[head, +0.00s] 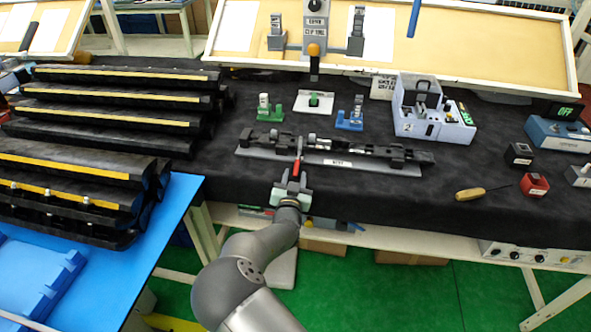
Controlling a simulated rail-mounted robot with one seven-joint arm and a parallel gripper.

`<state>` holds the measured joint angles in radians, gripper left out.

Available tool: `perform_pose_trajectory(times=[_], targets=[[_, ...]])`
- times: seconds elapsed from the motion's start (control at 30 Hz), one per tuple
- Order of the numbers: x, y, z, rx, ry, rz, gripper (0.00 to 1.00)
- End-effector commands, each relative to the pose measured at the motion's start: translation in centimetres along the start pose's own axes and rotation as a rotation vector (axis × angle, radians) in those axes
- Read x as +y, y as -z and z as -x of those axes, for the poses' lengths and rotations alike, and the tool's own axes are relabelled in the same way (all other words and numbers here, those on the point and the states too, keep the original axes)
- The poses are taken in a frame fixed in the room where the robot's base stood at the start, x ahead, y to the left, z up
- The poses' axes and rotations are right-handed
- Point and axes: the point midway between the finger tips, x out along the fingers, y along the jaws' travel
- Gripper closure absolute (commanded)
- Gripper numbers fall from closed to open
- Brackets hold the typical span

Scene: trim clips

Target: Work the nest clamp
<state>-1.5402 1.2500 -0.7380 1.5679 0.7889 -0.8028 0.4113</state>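The nest (395,168) is a long grey plate with black fixture blocks along it, lying on the dark cloth in the middle of the table. A small white label is on its front edge. The clamp's red handle (297,168) shows near the middle of the nest and points toward my gripper. My gripper (291,179) is at the front edge of the nest, right at the red handle. The handle's tip lies at or between the fingers. The view is too small to tell whether they are closed on it.
Black trim parts with yellow strips (110,118) are stacked at left. Behind the nest stand a green clip holder (270,110), a white-and-green one (314,101) and a blue one (350,118). A grey-blue device (432,118) stands behind right. A yellow-handled tool (470,194) lies right.

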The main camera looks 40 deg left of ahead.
Motion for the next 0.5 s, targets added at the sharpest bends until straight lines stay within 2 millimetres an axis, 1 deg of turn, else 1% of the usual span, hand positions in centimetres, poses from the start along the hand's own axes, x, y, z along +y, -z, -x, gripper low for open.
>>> perform_pose_trajectory(times=[0.03, 0.2, 0.3, 0.5], targets=[[0.1, 0.1, -0.8, 0.002, -0.001, 0.001, 0.63], [0.0, 0.1, -2.3, 0.001, -0.001, 0.0, 0.63], [0.1, 0.0, -2.6, 0.0, -0.001, 0.0, 0.63], [0.1, 0.0, -2.6, 0.0, -0.001, 0.0, 0.63]])
